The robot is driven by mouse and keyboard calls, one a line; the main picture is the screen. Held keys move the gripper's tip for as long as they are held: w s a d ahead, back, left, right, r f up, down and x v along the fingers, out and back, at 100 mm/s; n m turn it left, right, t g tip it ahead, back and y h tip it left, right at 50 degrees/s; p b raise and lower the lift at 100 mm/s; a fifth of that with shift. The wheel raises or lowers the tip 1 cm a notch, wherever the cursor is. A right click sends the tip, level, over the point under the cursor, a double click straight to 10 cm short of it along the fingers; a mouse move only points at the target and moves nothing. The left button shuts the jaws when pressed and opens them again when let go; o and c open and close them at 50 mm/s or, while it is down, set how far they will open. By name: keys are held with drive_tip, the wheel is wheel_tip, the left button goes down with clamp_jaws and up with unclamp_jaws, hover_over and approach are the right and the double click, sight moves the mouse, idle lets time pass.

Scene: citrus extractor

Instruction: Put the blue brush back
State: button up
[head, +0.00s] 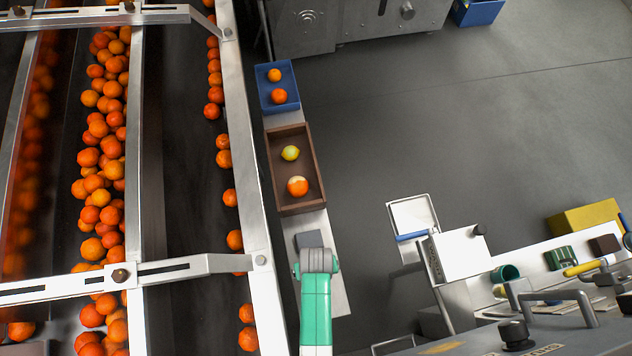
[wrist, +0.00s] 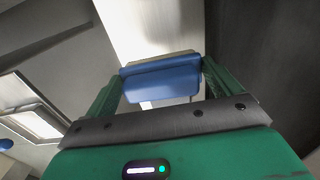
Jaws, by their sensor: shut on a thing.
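In the wrist view, my gripper (wrist: 162,76) has its two green fingers on either side of a blue block-shaped piece. This is the blue brush (wrist: 163,88), and the fingers are shut on it. The brush lies crosswise between the fingertips, above a pale, light surface. Its bristles cannot be made out. In the head view, my green and white arm reaches up from the bottom over the narrow shelf (head: 338,290) beside the conveyor. My fingers and the held brush are hidden by the arm there.
A brown tray (head: 321,190) with two fruits and a blue tray (head: 264,99) with two oranges stand farther up the shelf. The orange-filled conveyor runs left. A white machine (head: 455,255) and cluttered counter stand right; open floor lies between.

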drive_tip(key=shift+f+b, duration=0.95)
drive_tip(key=shift+f, duration=1.45)
drive_tip(key=shift+f, duration=0.2)
drive_tip(key=o, duration=0.8)
drive_tip(key=shift+o, duration=0.2)
drive_tip(key=shift+b, duration=0.35)
drive_tip(key=r+p, duration=0.2)
drive_tip(key=r, duration=0.2)
drive_tip(key=r+p, duration=0.2)
drive_tip(key=r, duration=0.2)
drive_tip(key=shift+s+d+p, duration=0.2)
drive_tip(key=shift+p, duration=0.15)
drive_tip(key=shift+f, duration=0.1)
